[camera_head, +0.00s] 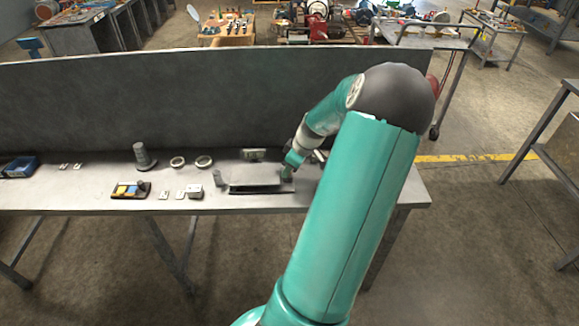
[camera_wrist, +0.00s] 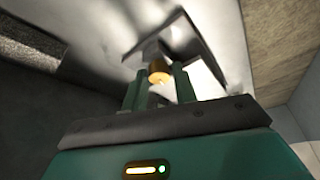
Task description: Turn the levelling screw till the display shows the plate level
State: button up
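The flat grey plate (camera_head: 262,186) lies on the workbench below my gripper in the head view. My gripper (camera_head: 287,174) is at the plate's right end, pointing down; its fingers are too small there to make out. In the wrist view, my gripper (camera_wrist: 159,82) has two green fingers standing apart. A brass-coloured round piece (camera_wrist: 159,73), perhaps the levelling screw, shows between them, with no clear contact on either side. A small grey box (camera_head: 253,155) behind the plate may be the display; its reading cannot be made out.
On the workbench (camera_head: 80,197) left of the plate are a grey stepped cylinder (camera_head: 144,156), two rings (camera_head: 204,161), a tray with coloured pieces (camera_head: 131,190) and small blocks (camera_head: 195,191). A blue bin (camera_head: 20,167) stands far left. A tall grey panel (camera_head: 180,100) runs behind.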

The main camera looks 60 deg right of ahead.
jog(key=shift+r, duration=0.15)
jog(key=shift+s+r, duration=0.1)
jog(key=shift+r, duration=0.15)
jog(key=v, duration=1.3)
